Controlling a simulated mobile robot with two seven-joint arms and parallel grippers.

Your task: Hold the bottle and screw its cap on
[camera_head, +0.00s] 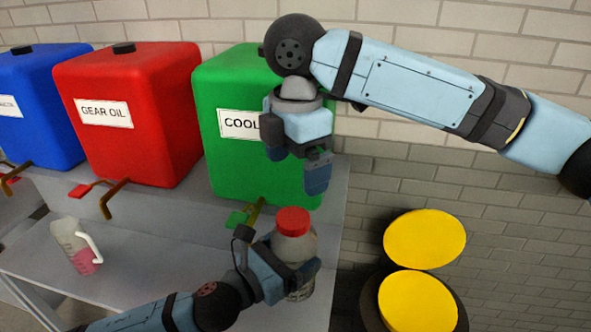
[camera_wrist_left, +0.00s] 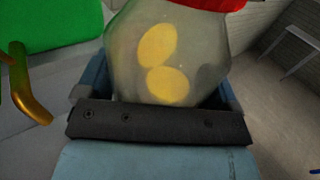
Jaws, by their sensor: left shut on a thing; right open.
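The bottle (camera_head: 294,245) is a clear grey container standing upright at the front right of the metal bench. A red cap (camera_head: 293,221) sits on its top. My left gripper (camera_head: 292,280) is shut on the bottle's body. In the left wrist view the bottle (camera_wrist_left: 165,55) fills the space between the fingers, and the cap's lower edge (camera_wrist_left: 205,4) shows at the top. Whether the cap is screwed tight cannot be seen. My right gripper (camera_head: 318,172) is open and empty, pointing down above the bottle, apart from the cap.
Blue (camera_head: 40,105), red (camera_head: 135,120) and green (camera_head: 240,150) tanks with taps stand on the raised shelf. A jug of pink liquid (camera_head: 76,247) stands left on the bench (camera_head: 150,260). Two yellow discs (camera_head: 424,239) are at right, beyond the bench edge.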

